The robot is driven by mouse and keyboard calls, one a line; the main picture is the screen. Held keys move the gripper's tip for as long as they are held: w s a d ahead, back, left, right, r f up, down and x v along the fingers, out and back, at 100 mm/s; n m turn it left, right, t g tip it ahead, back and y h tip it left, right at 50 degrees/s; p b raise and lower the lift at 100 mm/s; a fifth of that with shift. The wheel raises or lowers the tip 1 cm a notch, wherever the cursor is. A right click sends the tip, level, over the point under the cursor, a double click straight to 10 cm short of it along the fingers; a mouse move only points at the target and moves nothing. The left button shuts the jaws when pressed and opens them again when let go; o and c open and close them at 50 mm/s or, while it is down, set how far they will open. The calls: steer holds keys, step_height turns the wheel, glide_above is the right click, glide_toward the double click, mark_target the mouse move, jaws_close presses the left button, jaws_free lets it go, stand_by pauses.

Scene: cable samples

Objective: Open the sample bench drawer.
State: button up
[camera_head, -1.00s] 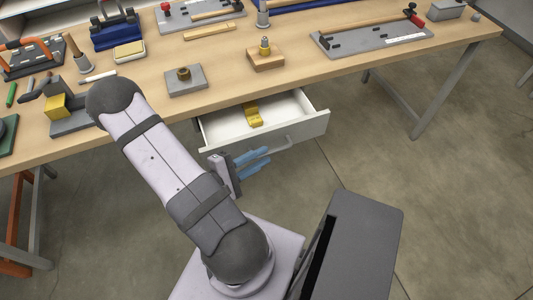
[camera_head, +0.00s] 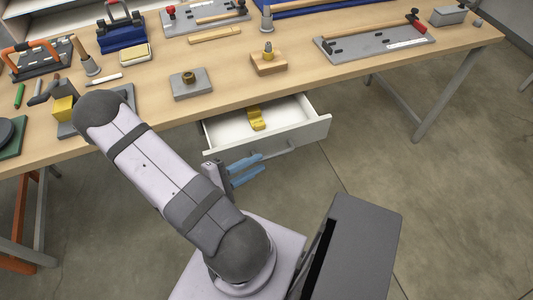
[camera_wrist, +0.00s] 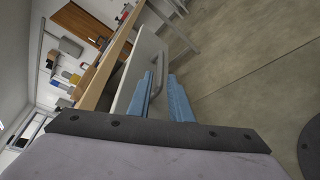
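The sample bench drawer (camera_head: 312,133) is pulled out below the bench's front edge, showing its white inside and a yellow object (camera_head: 256,118) in it. Its grey bar handle (camera_head: 287,149) is on the front panel; the handle's left part is hidden behind a finger in the head view. My gripper (camera_head: 264,162) has two blue fingers spread apart, with nothing held between them. It is in front of the drawer, just short of the handle. In the wrist view the handle (camera_wrist: 160,68) lies beyond the gap between the fingers, and the drawer front (camera_wrist: 140,62) is to the left.
A bench leg (camera_head: 440,100) stands right. The floor right of the drawer is clear.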

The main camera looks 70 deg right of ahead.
mark_target(269, 158)
steer(key=shift+s+d+f+p, duration=0.1)
steer(key=shift+p, duration=1.45)
steer(key=shift+p+x, duration=0.85)
steer(key=shift+x, duration=2.8)
steer(key=shift+c, duration=0.6)
jaws_close()
